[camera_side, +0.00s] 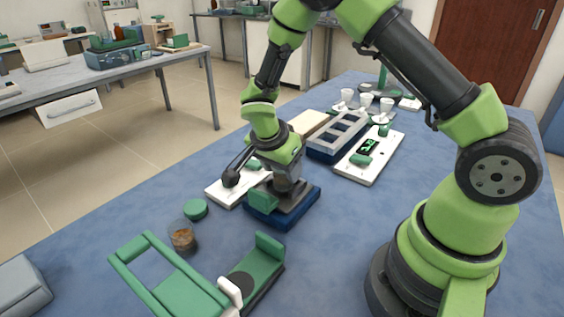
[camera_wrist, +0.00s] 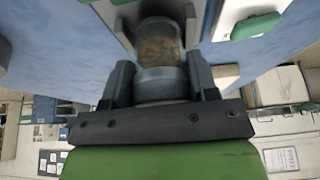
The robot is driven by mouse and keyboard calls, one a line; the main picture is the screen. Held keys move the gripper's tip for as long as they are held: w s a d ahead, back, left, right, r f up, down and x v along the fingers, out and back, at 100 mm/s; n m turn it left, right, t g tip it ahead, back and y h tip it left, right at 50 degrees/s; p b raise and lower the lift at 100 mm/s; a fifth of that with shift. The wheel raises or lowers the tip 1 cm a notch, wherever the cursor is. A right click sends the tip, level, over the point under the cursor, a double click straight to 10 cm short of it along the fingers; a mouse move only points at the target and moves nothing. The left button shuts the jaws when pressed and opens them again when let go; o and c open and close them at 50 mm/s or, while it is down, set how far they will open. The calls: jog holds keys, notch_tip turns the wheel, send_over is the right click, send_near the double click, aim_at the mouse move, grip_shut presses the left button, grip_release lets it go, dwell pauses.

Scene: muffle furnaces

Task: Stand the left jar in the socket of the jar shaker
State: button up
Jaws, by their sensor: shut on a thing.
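My gripper (camera_side: 287,187) points down over a blue-based device (camera_side: 258,218) with a green block, which looks like the jar shaker. In the wrist view, my gripper (camera_wrist: 160,82) is shut on a clear jar (camera_wrist: 158,42) with brown contents and a grey end between the fingers. The held jar is mostly hidden in the side view. I cannot tell whether it touches the socket, which is hidden too. Another clear jar (camera_side: 182,238) with brown contents stands on the blue table, left of the device and apart from it.
A round green lid (camera_side: 195,209) lies by the standing jar. A green frame device (camera_side: 170,285) is at the front. A grey rack (camera_side: 338,137), a white panel device (camera_side: 370,160) and white cups (camera_side: 366,101) stand behind.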

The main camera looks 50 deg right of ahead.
jog(key=shift+f, duration=0.3)
jog(key=o, duration=1.3)
jog(key=shift+o, duration=0.2)
jog(key=shift+r, duration=0.1)
jog(key=shift+r, duration=3.9)
